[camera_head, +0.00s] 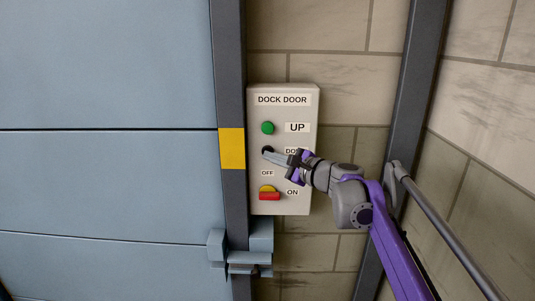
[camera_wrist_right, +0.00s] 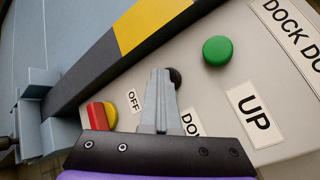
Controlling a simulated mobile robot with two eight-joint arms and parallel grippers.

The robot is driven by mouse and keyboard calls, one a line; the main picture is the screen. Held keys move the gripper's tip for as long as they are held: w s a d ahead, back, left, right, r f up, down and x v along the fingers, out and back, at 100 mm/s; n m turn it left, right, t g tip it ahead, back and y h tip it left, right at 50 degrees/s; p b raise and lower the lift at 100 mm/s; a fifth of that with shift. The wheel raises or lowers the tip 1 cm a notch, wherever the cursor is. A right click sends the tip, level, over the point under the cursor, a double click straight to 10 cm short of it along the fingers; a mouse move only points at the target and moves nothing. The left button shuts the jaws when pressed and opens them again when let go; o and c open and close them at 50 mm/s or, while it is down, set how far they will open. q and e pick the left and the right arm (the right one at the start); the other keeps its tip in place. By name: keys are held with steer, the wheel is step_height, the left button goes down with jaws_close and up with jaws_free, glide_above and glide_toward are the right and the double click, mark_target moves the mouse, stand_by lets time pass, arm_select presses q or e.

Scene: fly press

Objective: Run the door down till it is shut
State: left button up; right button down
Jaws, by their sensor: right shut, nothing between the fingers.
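The pale control box (camera_head: 284,207) marked DOCK DOOR is on the wall right of the door post. It has a green UP button (camera_head: 267,128), a black DOWN button (camera_head: 267,149), and a red and yellow OFF/ON switch (camera_head: 269,195). My right gripper (camera_head: 273,153) is shut and empty, its tips at the black button. The wrist view shows the fingertips (camera_wrist_right: 162,74) beside and partly over the black button (camera_wrist_right: 175,77); I cannot tell whether they touch it. The blue-grey door (camera_head: 105,185) fills the left; its bottom edge is out of view. My left gripper is not in view.
A dark post (camera_head: 230,70) with a yellow patch (camera_head: 231,148) separates door and box. A blue-grey bracket (camera_head: 262,236) sits just below the box. Another dark post (camera_head: 405,100) stands at right, with a grey rail (camera_head: 440,230) sloping down. The block wall around the box is bare.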

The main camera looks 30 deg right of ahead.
steer(key=shift+s+a, duration=0.5)
steer(key=shift+s, duration=0.25)
steer(key=s+a, duration=0.1)
steer(key=s, duration=0.2)
steer(key=s+a+p, duration=0.1)
steer(key=shift+s+a, duration=0.15)
steer(key=shift+a, duration=0.15)
stand_by(0.9)
